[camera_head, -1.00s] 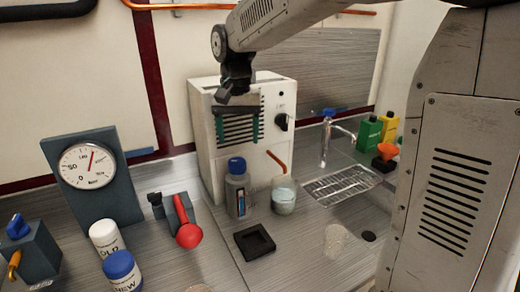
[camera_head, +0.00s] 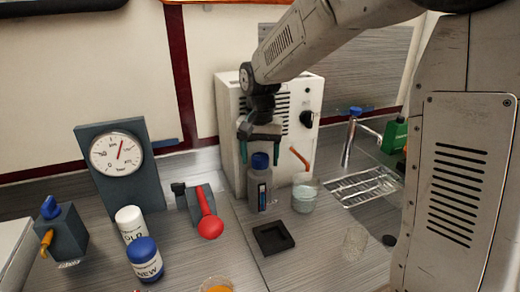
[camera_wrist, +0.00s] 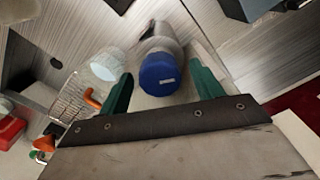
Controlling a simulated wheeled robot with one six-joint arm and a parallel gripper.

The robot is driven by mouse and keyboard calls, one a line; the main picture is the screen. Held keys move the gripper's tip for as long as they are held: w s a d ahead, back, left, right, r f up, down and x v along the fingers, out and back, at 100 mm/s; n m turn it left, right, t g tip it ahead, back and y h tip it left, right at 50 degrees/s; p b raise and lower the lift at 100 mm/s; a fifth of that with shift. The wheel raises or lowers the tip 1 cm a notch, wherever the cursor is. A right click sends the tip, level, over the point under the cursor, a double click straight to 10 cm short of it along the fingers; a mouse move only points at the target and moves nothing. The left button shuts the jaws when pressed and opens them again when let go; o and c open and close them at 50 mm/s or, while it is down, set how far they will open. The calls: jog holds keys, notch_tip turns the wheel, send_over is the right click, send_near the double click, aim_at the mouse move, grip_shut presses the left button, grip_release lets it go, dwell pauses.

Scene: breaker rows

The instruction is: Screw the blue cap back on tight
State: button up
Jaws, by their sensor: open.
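The blue cap (camera_head: 260,160) is on top of the grey bottle (camera_head: 254,186), which stands upright on the counter in front of the white cabinet. I cannot tell how tightly it sits. My gripper (camera_head: 260,157) is open and points down over the bottle, its green fingers on either side of the cap. In the wrist view the cap (camera_wrist: 160,74) shows between the two fingers, with a visible gap to each.
A beaker (camera_head: 304,197) of pale liquid stands close right of the bottle. A black square holder (camera_head: 273,238) lies in front. A red-handled device (camera_head: 207,215) and a blue-lidded jar (camera_head: 145,260) are at left. A drying rack (camera_head: 362,186) is at right.

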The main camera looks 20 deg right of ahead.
jog(key=c, duration=1)
jog(key=shift+o, duration=0.2)
jog(key=m, duration=0.4)
jog(key=shift+s+a+m, duration=0.1)
jog(key=shift+m, duration=0.2)
jog(key=m, duration=0.3)
jog(key=shift+r, duration=0.1)
jog(key=m, duration=0.4)
jog(key=shift+d+m, duration=0.25)
jog(key=shift+m, duration=0.05)
jog(key=shift+o, duration=0.9)
jog(key=m, duration=0.5)
jog(key=shift+a, duration=0.1)
jog(key=o, duration=0.8)
jog(key=shift+o, duration=0.2)
